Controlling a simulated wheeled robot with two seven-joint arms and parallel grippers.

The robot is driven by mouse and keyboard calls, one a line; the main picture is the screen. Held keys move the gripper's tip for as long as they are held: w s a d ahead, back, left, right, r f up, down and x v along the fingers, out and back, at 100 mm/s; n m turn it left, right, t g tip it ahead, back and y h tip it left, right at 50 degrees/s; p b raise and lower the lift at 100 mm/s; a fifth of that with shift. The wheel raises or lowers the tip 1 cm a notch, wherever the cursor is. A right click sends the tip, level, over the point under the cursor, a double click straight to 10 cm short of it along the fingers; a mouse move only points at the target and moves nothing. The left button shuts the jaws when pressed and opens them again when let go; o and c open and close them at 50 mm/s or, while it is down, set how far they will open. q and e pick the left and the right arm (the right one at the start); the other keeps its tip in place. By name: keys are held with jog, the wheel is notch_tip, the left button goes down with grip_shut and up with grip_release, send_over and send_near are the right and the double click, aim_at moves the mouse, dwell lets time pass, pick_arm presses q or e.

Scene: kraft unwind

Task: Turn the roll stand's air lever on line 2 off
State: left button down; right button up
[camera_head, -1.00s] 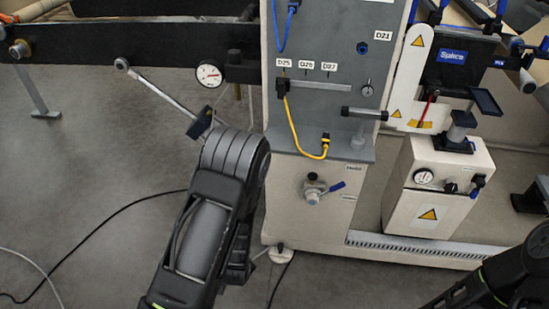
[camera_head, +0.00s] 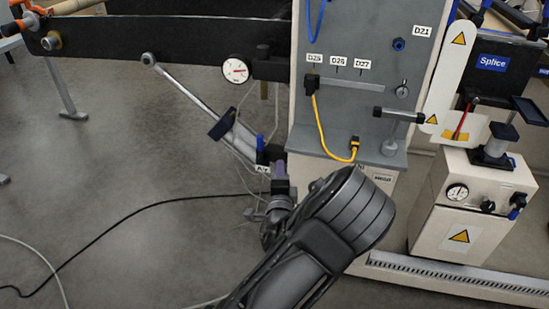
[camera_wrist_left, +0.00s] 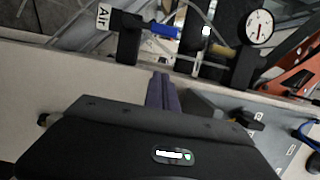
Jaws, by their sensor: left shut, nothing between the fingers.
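The blue air lever (camera_wrist_left: 163,30) shows in the left wrist view, lying roughly sideways beside a dark block and a white tag reading "Air" (camera_wrist_left: 103,15). In the head view the lever area is small and partly covered by my left gripper (camera_head: 280,168), and the tag (camera_head: 262,169) is partly hidden. My left gripper is shut and empty. Its fingers (camera_wrist_left: 162,90) point toward the lever in the left wrist view, with a gap in the picture between their tips and the handle. My right gripper is out of view.
A round gauge (camera_head: 234,69) hangs under the black beam (camera_head: 150,45) and shows close by in the wrist view (camera_wrist_left: 258,26). The grey panel (camera_head: 350,100) with a yellow cable stands to the right. A white splice unit (camera_head: 465,200) is farther right. Cables lie on the floor.

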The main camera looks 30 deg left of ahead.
aim_at(261, 148)
pick_arm(q)
jog(key=w+a+b, duration=0.1)
jog(key=w+a, duration=0.5)
jog(key=a, duration=0.3)
jog(key=shift+w, duration=0.3)
jog(key=shift+a, duration=0.1)
